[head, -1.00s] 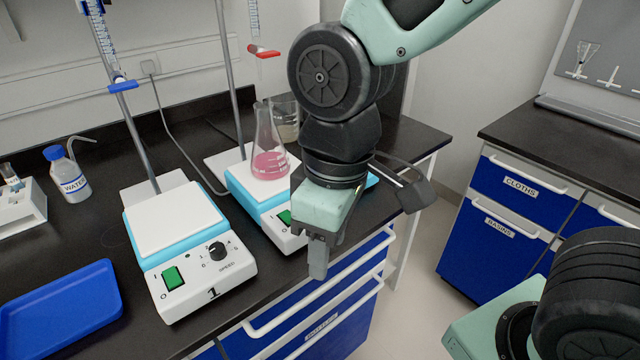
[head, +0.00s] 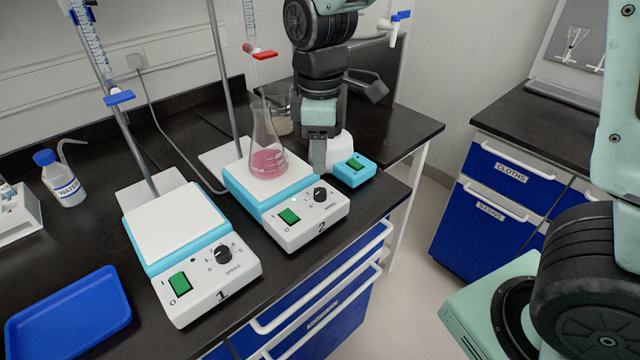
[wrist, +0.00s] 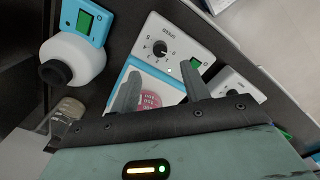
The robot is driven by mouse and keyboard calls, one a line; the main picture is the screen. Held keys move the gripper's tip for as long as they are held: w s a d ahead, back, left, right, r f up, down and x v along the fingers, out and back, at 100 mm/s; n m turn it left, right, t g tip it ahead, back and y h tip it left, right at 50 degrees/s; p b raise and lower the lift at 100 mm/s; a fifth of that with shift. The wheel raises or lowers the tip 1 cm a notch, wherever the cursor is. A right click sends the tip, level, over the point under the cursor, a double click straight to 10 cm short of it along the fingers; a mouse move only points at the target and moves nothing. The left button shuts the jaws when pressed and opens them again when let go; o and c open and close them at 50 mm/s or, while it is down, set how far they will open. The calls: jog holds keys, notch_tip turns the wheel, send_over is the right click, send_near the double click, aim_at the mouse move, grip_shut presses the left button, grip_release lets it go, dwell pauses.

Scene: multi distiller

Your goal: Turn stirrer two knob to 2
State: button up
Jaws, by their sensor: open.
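Stirrer two (head: 283,240) is a white and light-blue unit marked 2, with a green switch (head: 289,216) and a black knob (head: 320,194) on its front panel. The knob (wrist: 160,48) also shows in the wrist view, beyond the fingertips; I cannot tell its exact setting. A conical flask with pink liquid (head: 267,160) stands on its white plate. My gripper (head: 318,165) is open and empty, pointing down behind and above the knob, apart from it. In the wrist view my two fingers (wrist: 160,72) frame the panel, and one partly covers the green switch.
A blue box with a green switch (head: 354,172) and a white round body (head: 342,148) stand close right of my gripper. A glass beaker (head: 282,110) is behind the flask. Stirrer one (head: 207,285) is at left. The bench's front edge (head: 392,207) is near stirrer two.

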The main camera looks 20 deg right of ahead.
aim_at(320, 191)
notch_tip(320, 191, down, 8)
jog(key=shift+f, duration=0.2)
jog(key=c, duration=1)
